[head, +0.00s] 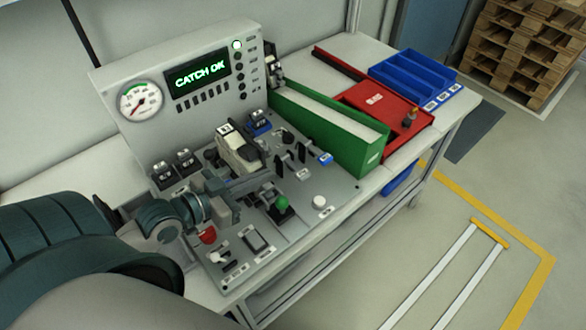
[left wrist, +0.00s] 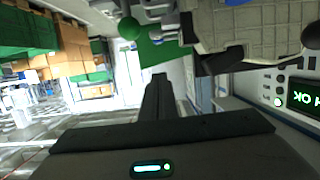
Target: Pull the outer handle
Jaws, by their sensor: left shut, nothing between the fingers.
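A sloped grey control panel (head: 325,222) stands on the bench and carries several levers and knobs. Black levers (head: 284,166) stand right of centre; one at their right end has a blue part (head: 325,159). I cannot tell for sure which is the outer handle. My left gripper (head: 266,190) is shut and empty, low over the middle of the panel, left of these levers. In the left wrist view its dark fingers (left wrist: 156,98) show together, with a green knob (left wrist: 130,28) beyond. Contact with any lever cannot be made out. My right gripper is not in view.
A green-sided box (head: 330,132), a red tray (head: 372,108) and a blue bin (head: 412,80) stand to the right. A pale block (head: 238,150) rises behind my gripper. The upright console display (head: 199,75) reads "CATCH OK". A green knob (head: 281,206) stands close in front.

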